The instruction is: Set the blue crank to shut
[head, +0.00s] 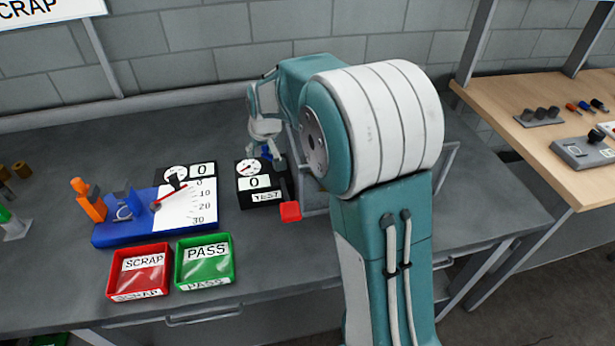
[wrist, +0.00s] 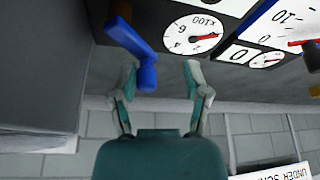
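The blue crank (wrist: 130,42) shows in the wrist view as a bent blue arm with a thick knob end, beside the dark box with the dial. Its knob end lies between my gripper's fingers, nearer the left one. My gripper (wrist: 161,70) is open, and I see no contact with the crank. In the head view, a small blue part of the crank (head: 267,152) shows under my gripper (head: 265,135), behind the black TEST box (head: 258,182). My arm and gripper hide much of the crank there. I cannot tell whether it stands at open or shut.
A red block (head: 290,211) is at the TEST box's front right. Left of it stands a blue fixture (head: 118,234) with a scale board (head: 196,215). Red SCRAP (head: 140,271) and green PASS (head: 205,262) trays lie in front. A wooden table (head: 520,90) stands at right.

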